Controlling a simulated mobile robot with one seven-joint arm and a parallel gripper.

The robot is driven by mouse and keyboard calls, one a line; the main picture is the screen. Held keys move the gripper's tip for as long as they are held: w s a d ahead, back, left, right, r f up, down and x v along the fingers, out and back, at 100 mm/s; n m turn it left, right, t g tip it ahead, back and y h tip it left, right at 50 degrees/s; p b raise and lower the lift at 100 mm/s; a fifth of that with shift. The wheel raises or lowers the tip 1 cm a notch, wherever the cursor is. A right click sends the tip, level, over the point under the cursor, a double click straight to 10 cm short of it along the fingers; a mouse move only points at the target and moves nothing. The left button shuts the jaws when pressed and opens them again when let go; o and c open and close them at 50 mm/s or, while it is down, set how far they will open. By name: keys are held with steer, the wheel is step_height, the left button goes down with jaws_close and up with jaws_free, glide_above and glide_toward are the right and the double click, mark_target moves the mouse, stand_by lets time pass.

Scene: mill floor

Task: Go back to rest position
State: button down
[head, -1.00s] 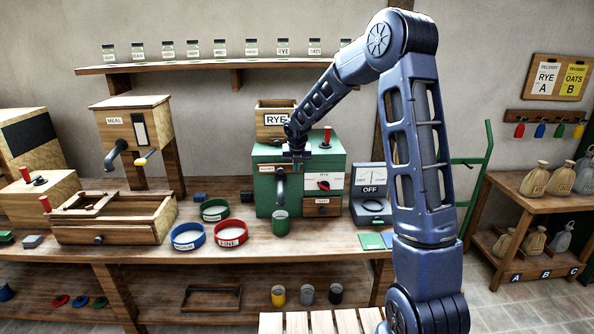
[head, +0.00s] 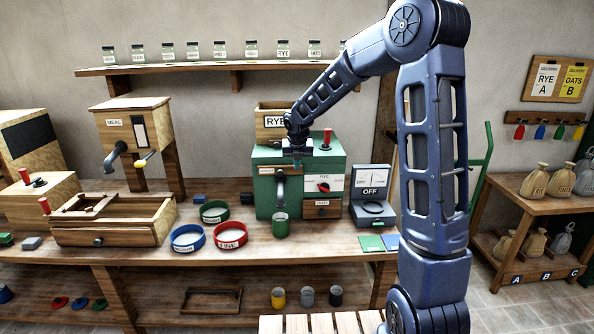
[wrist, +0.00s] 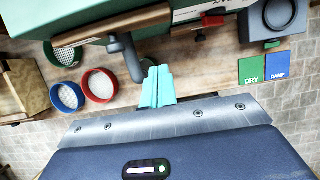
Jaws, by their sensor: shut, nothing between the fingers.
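My gripper (head: 297,160) is in front of the upper front of the green mill (head: 263,205), just above the dark spout. In the wrist view its pale teal fingers (wrist: 158,84) are together with nothing between them, close to the dark spout (wrist: 133,66). Whether they touch the mill is hard to tell in the head view. My arm reaches in from the right, bent at a high elbow.
A green cup (head: 281,226) stands under the spout. Blue (head: 187,238), red (head: 230,235) and green (head: 214,211) ring sieves lie left of the mill. A shelf (head: 190,66) with several jars runs above.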

steer(key=s+d+r+m+h, duration=0.1)
steer(key=s+d+r+m, duration=0.5)
steer(key=s+d+m, duration=0.3)
steer(key=s+d+r+m, duration=0.7)
steer(key=s+m, duration=0.3)
steer(key=s, duration=0.1)
steer(key=s+d+f+m, duration=0.1)
steer(key=s+d+m, duration=0.2)
steer(key=s+m, duration=0.5)
steer(key=s+d+f+m+y, duration=0.1)
steer(key=s+d+m, duration=0.3)
steer(key=s+m, duration=0.5)
steer(key=shift+s+d, duration=0.15)
steer(key=shift+s, duration=0.05)
